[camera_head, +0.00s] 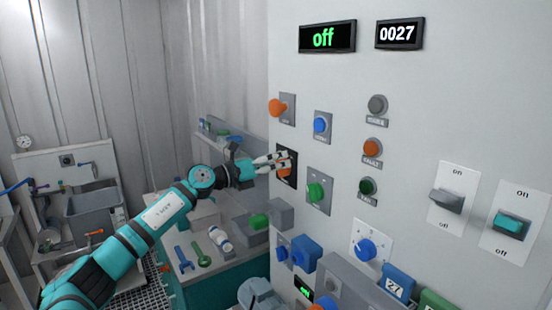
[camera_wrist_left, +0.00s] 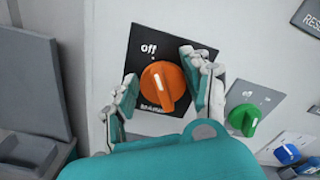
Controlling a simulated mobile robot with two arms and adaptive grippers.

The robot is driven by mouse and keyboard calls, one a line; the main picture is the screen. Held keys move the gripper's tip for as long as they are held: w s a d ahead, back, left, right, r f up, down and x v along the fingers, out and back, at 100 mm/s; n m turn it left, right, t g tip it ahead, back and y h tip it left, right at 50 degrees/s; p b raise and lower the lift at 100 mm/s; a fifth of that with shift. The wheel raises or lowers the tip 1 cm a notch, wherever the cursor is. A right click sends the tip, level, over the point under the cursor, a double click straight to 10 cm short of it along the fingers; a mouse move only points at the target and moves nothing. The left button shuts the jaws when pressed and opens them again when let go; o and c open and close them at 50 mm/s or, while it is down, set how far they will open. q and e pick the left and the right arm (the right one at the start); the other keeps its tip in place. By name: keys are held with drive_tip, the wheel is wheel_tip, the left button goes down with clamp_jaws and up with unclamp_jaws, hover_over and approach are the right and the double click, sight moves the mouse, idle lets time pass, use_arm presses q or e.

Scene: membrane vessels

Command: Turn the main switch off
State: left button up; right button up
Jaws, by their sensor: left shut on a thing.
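The main switch is an orange rotary knob (camera_wrist_left: 163,85) on a black plate (camera_wrist_left: 140,50) with "Off" at its top and a partly hidden label below. In the head view the plate (camera_head: 286,177) is mostly behind my left gripper (camera_head: 284,161). The knob's raised grip runs nearly upright, tilted a little. My right gripper is not in view.
A green knob (camera_head: 316,192) sits right of the main switch, with an orange knob (camera_head: 276,107) and a blue button (camera_head: 320,124) above. Two rocker switches (camera_head: 447,200) (camera_head: 512,224) are farther right. A grey box (camera_head: 280,214) juts out below.

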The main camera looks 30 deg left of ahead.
use_arm(q)
drive_tip(key=shift+a+n+p, duration=0.15)
drive_tip(key=shift+n+p, duration=0.15)
drive_tip(key=shift+n, duration=0.3)
drive_tip(key=o, duration=1.1)
drive_tip(key=shift+f, duration=0.1)
drive_tip(key=shift+o, duration=0.2)
drive_tip(key=v, duration=1.2)
